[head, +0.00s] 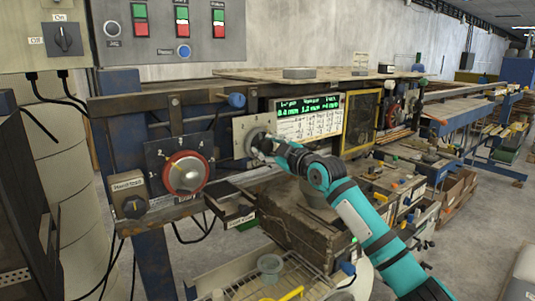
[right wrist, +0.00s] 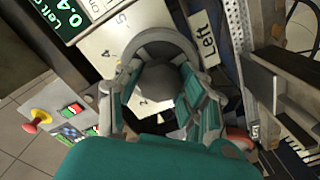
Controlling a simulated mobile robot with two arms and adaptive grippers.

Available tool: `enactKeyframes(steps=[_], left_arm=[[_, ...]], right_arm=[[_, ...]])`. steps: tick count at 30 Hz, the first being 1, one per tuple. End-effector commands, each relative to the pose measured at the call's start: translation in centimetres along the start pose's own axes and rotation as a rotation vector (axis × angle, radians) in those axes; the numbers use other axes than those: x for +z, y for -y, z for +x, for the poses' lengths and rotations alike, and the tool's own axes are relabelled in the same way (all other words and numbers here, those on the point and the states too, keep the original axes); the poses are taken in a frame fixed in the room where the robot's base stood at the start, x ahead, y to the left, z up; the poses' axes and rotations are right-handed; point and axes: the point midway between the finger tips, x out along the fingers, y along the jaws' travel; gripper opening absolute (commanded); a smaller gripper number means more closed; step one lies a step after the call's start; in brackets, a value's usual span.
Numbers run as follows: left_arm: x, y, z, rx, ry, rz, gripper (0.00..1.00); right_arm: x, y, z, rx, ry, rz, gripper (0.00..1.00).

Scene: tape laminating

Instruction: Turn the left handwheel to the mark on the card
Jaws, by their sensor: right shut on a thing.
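The left handwheel (head: 254,138) is a grey wheel on a pale square plate (head: 240,128) on the machine's front. In the right wrist view the handwheel (right wrist: 165,40) shows as a grey ring around a dark hub, beside a "Left" label (right wrist: 203,37). Numbers are printed on the pale dial plate (right wrist: 100,43) behind it. My right gripper (head: 265,146) is shut on the handwheel; its fingers (right wrist: 156,78) sit on either side of the hub. The card (head: 308,126), with rows of print, is under the green-lit display (head: 308,105). Its writing is too small to read. My left gripper is out of view.
A red-rimmed dial (head: 186,174) and a hand/start knob (head: 133,206) are left of the handwheel. A yellow-framed panel (head: 362,123) is to the right. In the wrist view a red button (right wrist: 38,117) stands left.

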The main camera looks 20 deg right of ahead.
Motion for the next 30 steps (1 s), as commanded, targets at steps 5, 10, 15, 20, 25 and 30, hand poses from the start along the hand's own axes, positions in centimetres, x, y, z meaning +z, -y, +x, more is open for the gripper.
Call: enactKeyframes(steps=[5, 10, 15, 20, 25, 30], left_arm=[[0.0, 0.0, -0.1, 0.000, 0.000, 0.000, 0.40], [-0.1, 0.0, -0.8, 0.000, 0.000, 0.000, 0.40], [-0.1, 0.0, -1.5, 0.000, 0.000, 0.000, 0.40], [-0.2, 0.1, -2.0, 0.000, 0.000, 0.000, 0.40], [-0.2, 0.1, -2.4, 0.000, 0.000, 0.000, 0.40], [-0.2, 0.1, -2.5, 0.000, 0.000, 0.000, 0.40]], right_arm=[[0.1, -0.1, 0.0, -0.002, 0.003, -0.171, 0.07], [0.0, -0.1, 0.0, -0.003, 0.003, -0.320, 0.07], [-0.1, -0.1, 0.0, -0.003, 0.002, -0.444, 0.07], [-0.1, -0.1, 0.0, -0.004, 0.001, -0.529, 0.07], [0.0, 0.1, 0.0, -0.004, 0.002, -0.588, 0.07], [0.0, 0.1, 0.0, -0.004, 0.000, -0.614, 0.07]])
